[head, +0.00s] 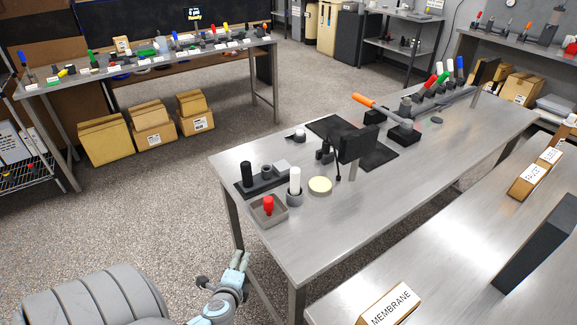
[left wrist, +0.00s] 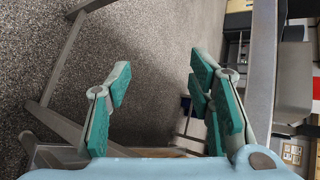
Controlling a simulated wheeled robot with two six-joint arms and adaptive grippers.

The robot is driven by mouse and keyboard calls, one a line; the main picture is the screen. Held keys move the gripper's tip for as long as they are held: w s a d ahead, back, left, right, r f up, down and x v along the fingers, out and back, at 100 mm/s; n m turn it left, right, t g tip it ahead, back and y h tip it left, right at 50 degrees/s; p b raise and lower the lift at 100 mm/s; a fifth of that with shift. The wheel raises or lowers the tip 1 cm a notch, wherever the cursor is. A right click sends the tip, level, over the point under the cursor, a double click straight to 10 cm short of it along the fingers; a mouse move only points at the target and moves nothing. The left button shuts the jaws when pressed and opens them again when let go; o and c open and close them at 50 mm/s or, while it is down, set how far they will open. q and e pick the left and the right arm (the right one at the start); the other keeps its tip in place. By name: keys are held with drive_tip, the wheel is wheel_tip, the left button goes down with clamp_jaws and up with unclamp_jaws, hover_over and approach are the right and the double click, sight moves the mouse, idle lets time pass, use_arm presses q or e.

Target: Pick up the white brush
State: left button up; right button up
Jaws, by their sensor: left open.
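A white upright cylinder (head: 294,181), which looks like the handle of the white brush, stands in a round grey cup (head: 294,198) near the left end of the metal table. Any bristles are hidden in the cup. My left gripper (head: 241,261) is open and empty, low beside the table's near left leg, below and apart from the brush. The brush does not show there. My right gripper is not in view.
Beside the cup are a grey tray (head: 257,212) with a red piece, a dark rack (head: 248,185) with a black cylinder, and a pale round disc (head: 320,185). A dark upright panel (head: 358,144) stands behind. The table's front middle (head: 360,222) is clear.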

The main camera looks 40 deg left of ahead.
use_arm(q)
drive_tip(key=w+r+m+t+y+p, duration=0.1)
drive_tip(key=w+r+m+t, duration=0.3)
drive_tip(key=r, duration=1)
drive_tip(key=m+t+h, duration=0.5)
drive_tip(key=m, duration=1.1)
approach(292, 177)
drive_tip(key=shift+m, duration=0.4)
drive_tip(key=w, duration=0.4)
drive_tip(key=w+a, duration=0.1)
drive_tip(key=w, duration=0.1)
drive_tip(key=shift+r, duration=0.4)
drive_tip(key=w+b, duration=0.1)
drive_tip(key=w, duration=0.2)
drive_tip(key=w+b, duration=0.1)
drive_tip(key=w, duration=0.1)
drive_tip(key=shift+a+f+b, duration=0.25)
drive_tip(key=shift+a+b, duration=0.05)
drive_tip(key=shift+a, duration=0.1)
drive_tip(key=shift+w, duration=0.2)
drive_tip(key=shift+r, duration=0.1)
clamp_jaws()
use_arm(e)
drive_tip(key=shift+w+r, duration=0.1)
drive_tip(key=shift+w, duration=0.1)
